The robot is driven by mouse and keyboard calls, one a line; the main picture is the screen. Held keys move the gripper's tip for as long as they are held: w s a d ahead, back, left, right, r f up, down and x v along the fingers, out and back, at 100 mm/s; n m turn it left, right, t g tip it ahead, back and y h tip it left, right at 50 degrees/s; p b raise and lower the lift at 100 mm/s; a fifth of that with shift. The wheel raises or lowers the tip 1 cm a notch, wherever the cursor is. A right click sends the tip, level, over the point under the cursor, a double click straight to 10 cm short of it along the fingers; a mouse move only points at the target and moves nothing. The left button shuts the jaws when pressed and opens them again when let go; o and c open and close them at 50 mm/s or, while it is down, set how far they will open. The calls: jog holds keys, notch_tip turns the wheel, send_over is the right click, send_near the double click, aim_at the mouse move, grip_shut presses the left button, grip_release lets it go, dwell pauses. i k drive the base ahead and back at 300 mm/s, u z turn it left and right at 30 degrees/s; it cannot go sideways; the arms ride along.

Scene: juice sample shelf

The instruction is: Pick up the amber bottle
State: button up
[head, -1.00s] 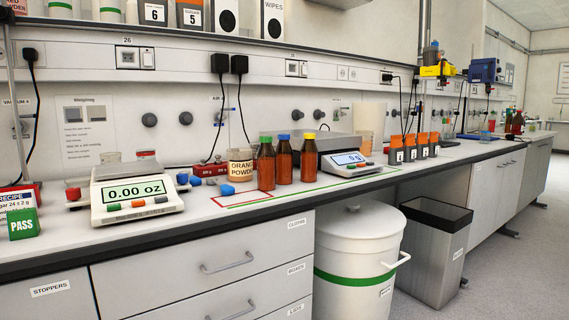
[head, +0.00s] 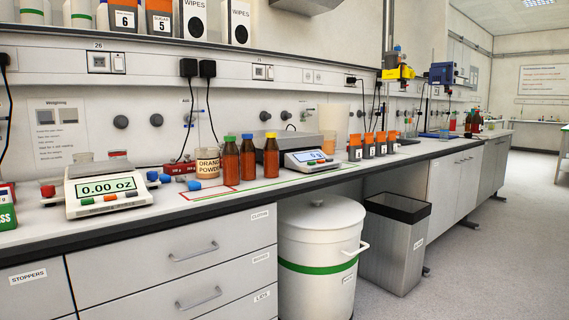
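Three amber bottles stand upright in a row on the bench top: one with a green cap (head: 231,164), one with a blue cap (head: 248,162) and one with a yellow cap (head: 271,159). They stand close together, right of a jar labelled "orange powder" (head: 208,165). Red and green outlines are marked on the bench by them. My gripper is not in view.
A scale reading 0.00 oz (head: 103,190) stands left of the bottles and a second scale (head: 312,160) right of them. Orange-topped containers (head: 368,146) stand farther right. A white lidded bin (head: 321,245) and a grey bin (head: 395,243) stand below the bench. Open floor lies at right.

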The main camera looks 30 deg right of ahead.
aim_at(248, 164)
jog(key=z, duration=0.4)
jog(key=k, duration=0.85)
jog(key=u, duration=0.55)
jog(key=i, duration=1.45)
jog(key=z, duration=0.2)
